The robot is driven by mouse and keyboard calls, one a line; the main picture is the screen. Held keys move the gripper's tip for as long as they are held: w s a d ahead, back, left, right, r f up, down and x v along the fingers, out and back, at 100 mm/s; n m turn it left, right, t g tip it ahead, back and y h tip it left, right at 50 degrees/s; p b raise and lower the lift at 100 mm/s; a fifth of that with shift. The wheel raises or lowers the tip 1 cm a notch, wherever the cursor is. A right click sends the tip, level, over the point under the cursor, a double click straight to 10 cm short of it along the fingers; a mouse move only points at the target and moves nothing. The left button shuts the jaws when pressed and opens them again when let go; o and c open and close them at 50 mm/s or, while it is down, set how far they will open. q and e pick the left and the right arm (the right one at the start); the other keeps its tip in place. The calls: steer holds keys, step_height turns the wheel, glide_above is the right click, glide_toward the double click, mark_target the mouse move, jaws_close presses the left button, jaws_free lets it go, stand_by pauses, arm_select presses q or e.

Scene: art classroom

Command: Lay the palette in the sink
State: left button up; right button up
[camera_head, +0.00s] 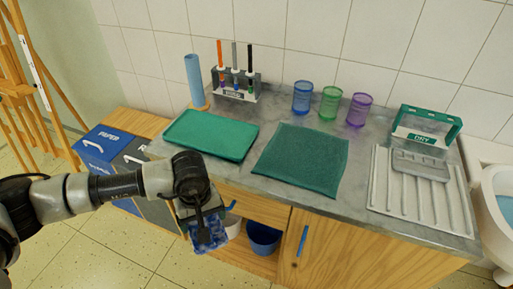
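No object here is clearly recognisable as the palette. A flat grey piece (420,165) lies on a ribbed white drainboard (379,190) at the right of the counter; I cannot tell if it is the palette. The sink (499,190), a white basin with blue inside, is cut off at the right edge. My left gripper (206,224) points down in front of the counter's left front edge. A blue-and-white patterned piece (209,238) shows at its tip; I cannot tell whether it is held. The wrist hides the fingers. My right gripper is out of view.
On the counter are a green tray (213,136), a green cloth (302,158), a marker rack (236,90), a blue roll (194,80), three coloured cups (329,103) and a green DRY rack (425,128). Bins (100,146) stand left; a blue bucket (263,238) sits below.

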arm_select(q)
steer(key=s+a+f+m, duration=0.3)
steer(key=s+f+m, duration=0.2)
steer(key=s+f, duration=0.2)
steer(key=s, duration=0.2)
steer(key=shift+s+a+f, duration=0.25)
steer(key=shift+s, duration=0.15)
steer(key=shift+a, duration=0.1)
